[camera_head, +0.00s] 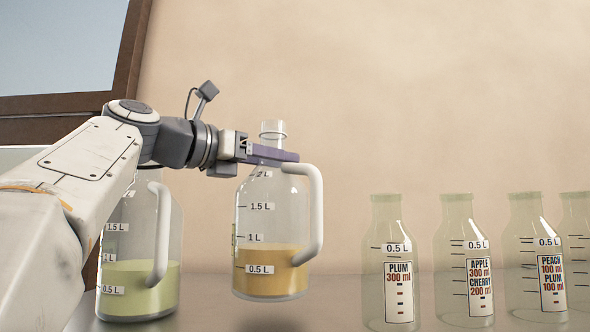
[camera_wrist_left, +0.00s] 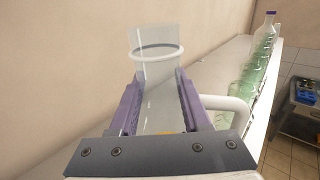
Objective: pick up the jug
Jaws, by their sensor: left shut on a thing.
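A clear jug (camera_head: 270,225) with a white handle and orange-yellow liquid hangs upright in the head view, its base apparently a little above the counter. My left gripper (camera_head: 272,153) is shut on its neck, just below the rim ring. In the left wrist view the purple fingers of this gripper (camera_wrist_left: 158,105) lie on both sides of the jug's clear neck (camera_wrist_left: 157,70). The liquid stands a little below the 1 L mark. A second jug (camera_head: 140,285) with yellow-green liquid stands at the left, partly behind my left arm. My right gripper is not in view.
Several empty clear bottles stand in a row at the right, with labels such as PLUM (camera_head: 398,280) and APPLE CHERRY (camera_head: 480,285). The counter (camera_head: 335,300) is clear between the held jug and these bottles. A plain wall (camera_head: 400,100) rises behind.

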